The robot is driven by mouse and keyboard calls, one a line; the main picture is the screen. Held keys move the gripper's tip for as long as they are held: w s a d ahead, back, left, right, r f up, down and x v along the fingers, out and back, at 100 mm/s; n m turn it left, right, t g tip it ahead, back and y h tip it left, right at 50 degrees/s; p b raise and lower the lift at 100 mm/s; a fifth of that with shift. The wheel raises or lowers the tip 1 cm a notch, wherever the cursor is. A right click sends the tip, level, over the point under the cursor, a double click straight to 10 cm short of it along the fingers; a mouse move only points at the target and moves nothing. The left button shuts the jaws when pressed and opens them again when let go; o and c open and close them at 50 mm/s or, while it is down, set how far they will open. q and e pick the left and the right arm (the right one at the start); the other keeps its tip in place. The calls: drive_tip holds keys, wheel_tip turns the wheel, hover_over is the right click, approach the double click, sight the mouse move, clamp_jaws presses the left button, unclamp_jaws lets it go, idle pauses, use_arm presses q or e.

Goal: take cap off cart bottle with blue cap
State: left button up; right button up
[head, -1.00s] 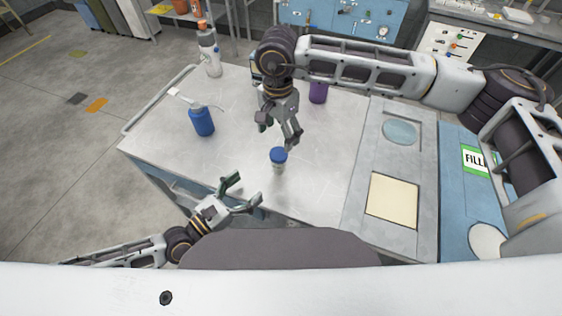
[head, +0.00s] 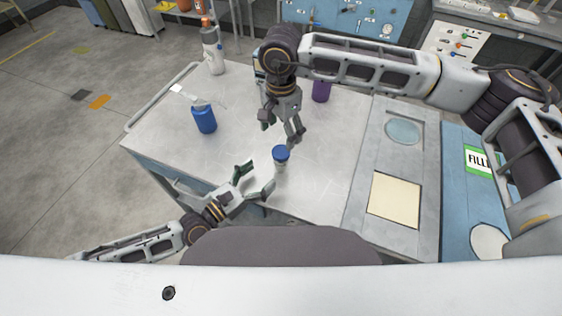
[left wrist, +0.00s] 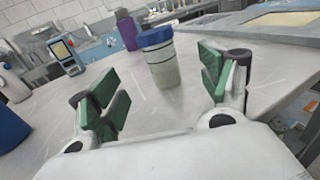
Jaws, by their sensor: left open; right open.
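The bottle with the blue cap (head: 281,153) stands upright on the cart top (head: 240,130). In the left wrist view its blue cap (left wrist: 155,38) sits on a clear, pale body (left wrist: 164,72). My left gripper (head: 258,179) is open, low and to the left of the bottle. In the left wrist view the bottle stands beyond and between its green-padded fingers (left wrist: 160,88), apart from them. My right gripper (head: 282,128) hangs pointing down just behind the bottle, open and empty. It does not appear in the left wrist view.
A blue bottle (head: 204,118) stands at the cart's left and a white bottle with an orange top (head: 212,52) at its far left corner. A purple container (head: 321,91) stands behind my right gripper. A grey panel (head: 398,152) adjoins on the right.

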sight(276, 163)
use_arm(q)
drive_tip(key=shift+x, duration=4.65)
drive_tip(key=shift+c, duration=0.2)
